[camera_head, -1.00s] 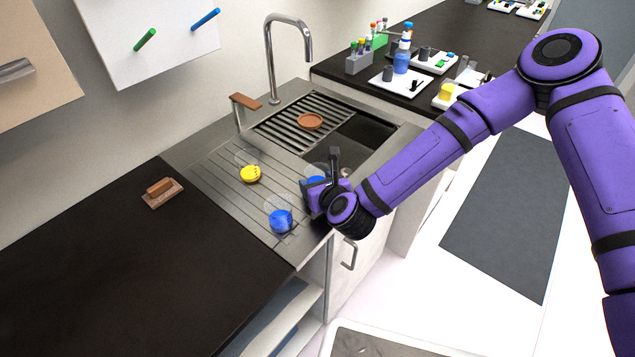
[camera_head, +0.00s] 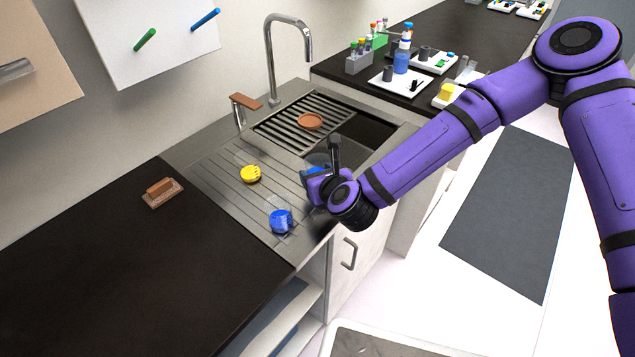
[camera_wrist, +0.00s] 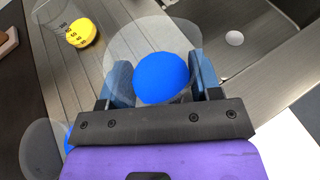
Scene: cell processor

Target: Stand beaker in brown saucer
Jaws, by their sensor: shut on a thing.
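A clear beaker with blue contents (camera_wrist: 160,76) is between the two blue fingers of my gripper (camera_wrist: 163,84) in the wrist view. The gripper is shut on it. In the head view my gripper (camera_head: 316,174) is at the right edge of the ribbed drainboard, and it partly hides the held beaker. The brown saucer (camera_head: 310,121) lies flat and empty on the slatted rack over the sink, farther back than my gripper and apart from it.
A clear beaker with yellow contents (camera_head: 250,174) and another with blue contents (camera_head: 281,220) stand on the drainboard (camera_head: 225,190). A tall faucet (camera_head: 271,60) rises behind the rack (camera_head: 290,128). The open sink basin (camera_head: 366,135) lies right of the rack.

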